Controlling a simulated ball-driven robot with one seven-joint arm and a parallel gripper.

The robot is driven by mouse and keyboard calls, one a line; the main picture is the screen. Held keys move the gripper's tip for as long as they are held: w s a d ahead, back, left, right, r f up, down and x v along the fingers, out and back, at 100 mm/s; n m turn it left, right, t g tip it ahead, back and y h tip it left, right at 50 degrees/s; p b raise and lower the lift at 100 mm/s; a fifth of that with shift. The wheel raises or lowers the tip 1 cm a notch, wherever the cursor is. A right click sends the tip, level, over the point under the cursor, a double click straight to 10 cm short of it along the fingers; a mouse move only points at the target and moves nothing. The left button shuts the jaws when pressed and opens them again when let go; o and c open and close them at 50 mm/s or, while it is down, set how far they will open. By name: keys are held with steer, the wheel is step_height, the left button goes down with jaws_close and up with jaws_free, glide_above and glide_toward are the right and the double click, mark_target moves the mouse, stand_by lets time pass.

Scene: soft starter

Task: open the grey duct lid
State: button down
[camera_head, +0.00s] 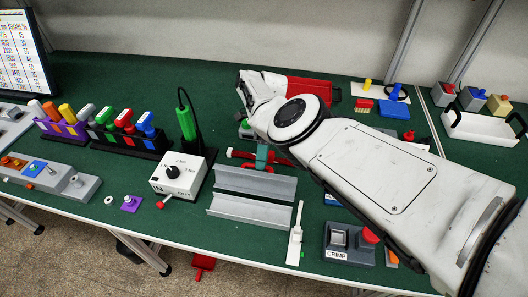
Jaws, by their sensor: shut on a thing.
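Two long grey channel-shaped pieces lie side by side at the middle of the table. The rear one, which looks like the grey duct lid (245,184), is separated by a narrow dark strip from the front one, the open grey duct (248,211). My gripper (262,166) shows as a red crossbar with teal fingers close together, reaching down to the rear piece's far edge. It appears shut on that edge. My arm hides the wrist above it. I cannot tell whether the two grey pieces are joined.
A white switch box (178,176) stands close to the left of the duct. A white lever piece (296,237) and a dark crimp unit (349,243) stand at the right. A green handle (187,123) with a black cable rises behind the box. Bare table shows left of the duct's front.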

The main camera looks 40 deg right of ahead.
steer(key=shift+d+f, duration=0.3)
steer(key=shift+f, duration=0.2)
steer(key=c, duration=1.3)
jaws_free()
steer(key=shift+w+d+f, duration=0.1)
steer(key=shift+d+f, duration=0.05)
steer(key=shift+o, duration=0.9)
steer(key=shift+r, duration=0.3)
